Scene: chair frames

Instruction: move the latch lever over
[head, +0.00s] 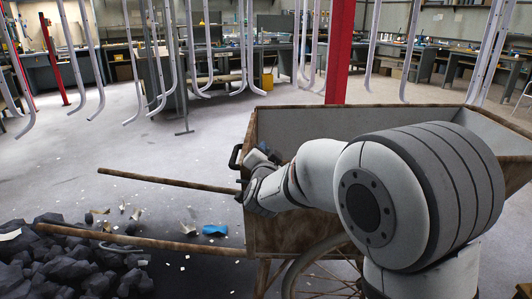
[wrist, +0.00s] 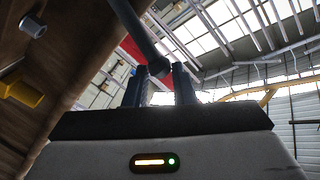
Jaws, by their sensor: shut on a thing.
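The latch lever (wrist: 137,32) shows in the wrist view as a dark grey rod with a rounded end, slanting down from the top edge. Its end lies between the two dark fingers of my gripper (wrist: 158,76), which is shut on it. In the head view my gripper (head: 246,164) is at the left end of my arm, beside the near left edge of a rusty cart. The lever cannot be told clearly from the dark gripper parts there, and my arm hides part of the cart.
The rusty cart (head: 300,232) has two long handles (head: 165,181) reaching left. Dark lumps (head: 60,262) and a blue scrap (head: 214,230) lie on the floor. Bent chair frames (head: 160,60) hang behind, near a red post (head: 340,50).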

